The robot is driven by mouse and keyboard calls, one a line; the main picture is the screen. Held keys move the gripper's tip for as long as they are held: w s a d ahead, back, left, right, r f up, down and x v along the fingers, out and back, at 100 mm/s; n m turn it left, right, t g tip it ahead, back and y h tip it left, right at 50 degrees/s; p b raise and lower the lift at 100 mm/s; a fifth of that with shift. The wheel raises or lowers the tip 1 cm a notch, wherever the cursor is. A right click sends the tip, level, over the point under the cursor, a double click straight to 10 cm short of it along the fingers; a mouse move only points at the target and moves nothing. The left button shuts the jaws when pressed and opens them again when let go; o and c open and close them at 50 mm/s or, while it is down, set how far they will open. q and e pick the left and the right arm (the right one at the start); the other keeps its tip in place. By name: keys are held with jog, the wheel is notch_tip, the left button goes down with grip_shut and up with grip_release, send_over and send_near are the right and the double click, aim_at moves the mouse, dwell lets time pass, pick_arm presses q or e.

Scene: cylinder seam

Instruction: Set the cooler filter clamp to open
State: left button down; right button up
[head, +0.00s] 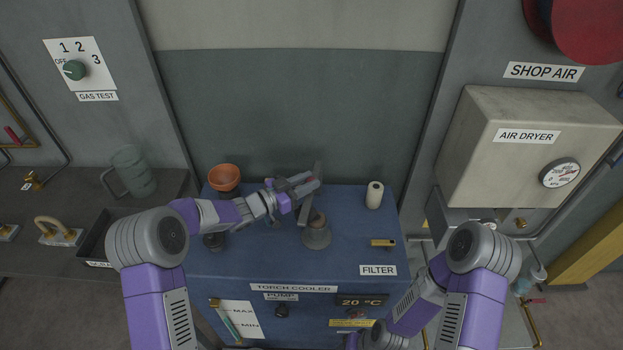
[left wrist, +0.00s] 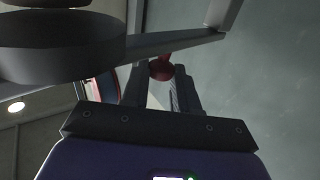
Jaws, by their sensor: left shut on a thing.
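The blue torch cooler (head: 250,262) stands in the middle of the head view, with a FILTER label (head: 378,270) at its right front. My left gripper (head: 306,187) is above the cooler top at the lever's upper end. In the left wrist view its fingers are shut on a red grip (left wrist: 160,68), beside a grey bar (left wrist: 175,43). The fingers partly hide the grip. My right gripper does not show; only its arm does.
A small brass part (head: 383,243) lies above the FILTER label. A green jug (head: 133,170) is on the left bench. The AIR DRYER box (head: 520,155) is at right.

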pick_arm(q)
jog(key=shift+w+a+f+m+g+h, duration=0.1)
jog(key=shift+w+a+m+g+h, duration=0.4)
jog(key=shift+a+m+g, duration=0.65)
jog(key=shift+w+a+m+g+h, duration=0.45)
jog(key=shift+m+g, duration=0.25)
jog(key=shift+g, duration=0.9)
jog(key=shift+w+a+f+m+g+h, duration=0.1)
jog(key=shift+w+a+m+g+h, duration=0.4)
jog(key=shift+a+m+g, duration=0.6)
jog(key=shift+d+r+g, duration=0.15)
jog(key=shift+d+g, duration=0.05)
jog(key=shift+g, duration=0.35)
jog(key=c, duration=0.9)
grip_release()
jog(key=shift+a, duration=0.1)
jog(key=shift+s+a, duration=0.15)
jog(key=shift+a, duration=1.7)
jog(key=shift+s+a, duration=0.15)
jog(key=shift+a, duration=1.7)
